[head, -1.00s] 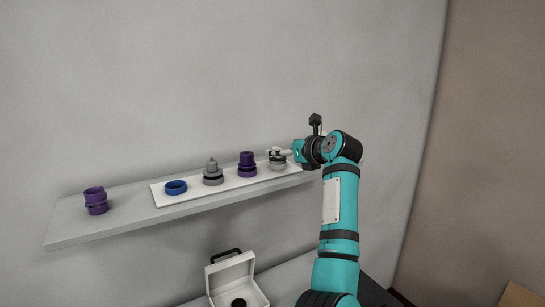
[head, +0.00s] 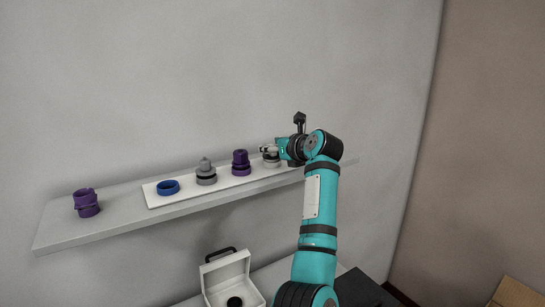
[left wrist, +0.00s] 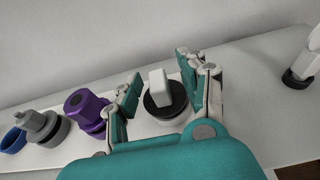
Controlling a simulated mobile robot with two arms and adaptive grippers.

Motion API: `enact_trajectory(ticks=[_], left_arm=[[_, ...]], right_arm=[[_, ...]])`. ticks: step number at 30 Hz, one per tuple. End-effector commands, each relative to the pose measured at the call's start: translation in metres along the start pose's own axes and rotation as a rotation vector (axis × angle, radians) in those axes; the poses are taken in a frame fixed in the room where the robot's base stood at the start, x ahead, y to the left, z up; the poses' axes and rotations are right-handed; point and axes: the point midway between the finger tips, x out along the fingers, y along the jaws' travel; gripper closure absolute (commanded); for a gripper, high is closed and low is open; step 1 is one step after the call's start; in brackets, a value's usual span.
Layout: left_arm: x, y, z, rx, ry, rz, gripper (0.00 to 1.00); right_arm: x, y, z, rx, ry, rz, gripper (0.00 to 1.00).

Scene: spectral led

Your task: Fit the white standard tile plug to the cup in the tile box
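The white plug (left wrist: 160,90), a white block on a black-ringed round base, stands upright on the shelf's white strip. In the head view it shows as a pale round piece (head: 271,162), partly hidden by my gripper. My left gripper (left wrist: 157,80) is open, with one finger on each side of the white block; contact cannot be told. It also shows in the head view (head: 268,149). The tile box (head: 226,270) is a white open case below the shelf, with a dark round cup (head: 235,302) inside, cut by the frame edge. My right gripper is not in view.
A purple plug (head: 241,163), a grey plug (head: 206,174) and a blue ring (head: 168,187) share the strip. A purple piece (head: 87,203) stands at the shelf's left end. A pale piece (left wrist: 303,62) stands to the right in the wrist view. A cardboard box (head: 515,295) is at lower right.

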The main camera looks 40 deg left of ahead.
Motion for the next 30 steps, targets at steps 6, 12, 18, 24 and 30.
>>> enact_trajectory(ticks=[6,12,18,24,30], left_arm=[[0.002,0.002,-0.003,0.003,0.006,0.007,0.92],[0.003,0.003,-0.004,0.004,0.009,0.010,1.00],[0.003,0.004,-0.004,0.005,0.011,0.012,1.00],[-0.001,0.004,0.010,0.000,0.007,0.011,1.00],[-0.018,0.001,0.024,0.001,0.005,0.005,1.00]], right_arm=[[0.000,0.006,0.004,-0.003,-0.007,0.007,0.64],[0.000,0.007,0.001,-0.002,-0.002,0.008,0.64],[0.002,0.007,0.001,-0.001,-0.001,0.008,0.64],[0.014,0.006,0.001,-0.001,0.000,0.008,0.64],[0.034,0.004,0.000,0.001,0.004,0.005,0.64]])
